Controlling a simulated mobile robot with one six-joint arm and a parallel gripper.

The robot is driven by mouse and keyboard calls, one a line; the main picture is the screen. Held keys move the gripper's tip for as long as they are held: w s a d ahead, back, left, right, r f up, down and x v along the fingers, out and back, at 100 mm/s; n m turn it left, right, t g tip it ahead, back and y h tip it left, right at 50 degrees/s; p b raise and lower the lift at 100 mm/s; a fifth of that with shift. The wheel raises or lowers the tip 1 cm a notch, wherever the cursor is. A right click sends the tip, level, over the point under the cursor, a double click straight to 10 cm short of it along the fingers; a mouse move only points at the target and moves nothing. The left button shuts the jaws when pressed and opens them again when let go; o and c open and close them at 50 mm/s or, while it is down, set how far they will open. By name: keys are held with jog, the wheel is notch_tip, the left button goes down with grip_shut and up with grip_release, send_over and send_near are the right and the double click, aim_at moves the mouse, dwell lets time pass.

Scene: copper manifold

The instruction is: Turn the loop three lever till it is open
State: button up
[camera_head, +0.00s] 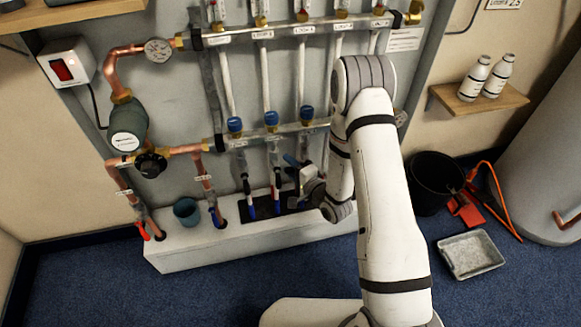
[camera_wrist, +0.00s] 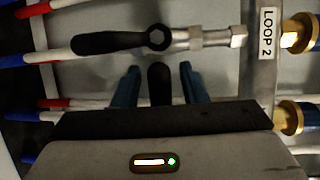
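In the wrist view, a black lever (camera_wrist: 159,80) stands between the two blue fingers of my gripper (camera_wrist: 158,75). It is on the row beside loop 2, so it appears to be the loop three lever. Its visible end points across the pipes; its base is hidden behind my gripper's body. The fingers are apart, with a gap on each side of the lever. The loop 2 lever (camera_wrist: 115,41) lies along its pipe just above. In the head view, my gripper (camera_head: 293,166) is at the lower manifold, below the rightmost visible blue cap; the lever cannot be made out there.
The lower manifold bar (camera_head: 250,137) carries blue caps. A white plinth (camera_head: 190,250) runs beneath it. A teal cup (camera_head: 186,210) stands on its left part. A black bucket (camera_head: 432,180) and a grey tray (camera_head: 470,253) are on the floor at right. Blue carpet is clear in front.

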jog(key=shift+w+a, duration=0.15)
jog(key=shift+w, duration=0.05)
grip_shut()
dwell(0.3)
jog(key=shift+f, duration=0.1)
